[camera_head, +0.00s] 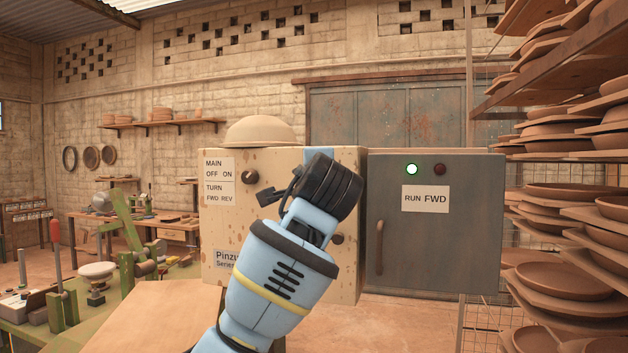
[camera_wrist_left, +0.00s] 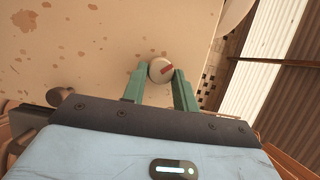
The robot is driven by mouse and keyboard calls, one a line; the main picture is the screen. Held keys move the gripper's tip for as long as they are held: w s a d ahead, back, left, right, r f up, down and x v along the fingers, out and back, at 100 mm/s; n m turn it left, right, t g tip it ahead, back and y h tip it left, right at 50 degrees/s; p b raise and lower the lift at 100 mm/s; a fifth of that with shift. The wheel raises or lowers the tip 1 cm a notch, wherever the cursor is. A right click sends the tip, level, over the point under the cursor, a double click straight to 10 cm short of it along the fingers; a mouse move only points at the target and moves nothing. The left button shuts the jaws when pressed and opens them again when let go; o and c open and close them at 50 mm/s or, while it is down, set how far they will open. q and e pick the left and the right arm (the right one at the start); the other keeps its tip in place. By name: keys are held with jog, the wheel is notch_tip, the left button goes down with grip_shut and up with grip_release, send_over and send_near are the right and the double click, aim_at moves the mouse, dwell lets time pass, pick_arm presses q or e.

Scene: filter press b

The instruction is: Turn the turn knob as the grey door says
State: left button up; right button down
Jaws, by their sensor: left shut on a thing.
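The grey door (camera_head: 478,240) has a sign (camera_head: 425,199) reading "RUN FWD", with a lit green lamp (camera_head: 411,169) and a dark red lamp (camera_head: 439,169) above it. The beige cabinet (camera_head: 282,180) has a label (camera_head: 219,181) reading "MAIN OFF ON" and "TURN FWD REV". A dark knob (camera_head: 250,177) sits beside that label, and another knob (camera_head: 337,239) lower right. In the left wrist view, my left gripper (camera_wrist_left: 160,74) is shut on a round pale knob (camera_wrist_left: 156,66) with a slanted red-brown mark. My wrist hides this knob in the head view. My right gripper is not in view.
The door has a vertical brown handle (camera_head: 379,247). A pale dome (camera_head: 259,130) stands on the cabinet. Racks of clay dishes (camera_head: 582,190) fill the right side. A green bench (camera_head: 100,310) with tools stands at the left.

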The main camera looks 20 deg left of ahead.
pick_arm(q)
jog(key=o, duration=1)
jog(key=shift+c, duration=0.2)
jog(key=v, duration=0.7)
jog(key=shift+s+d, duration=0.15)
jog(key=shift+s, duration=0.25)
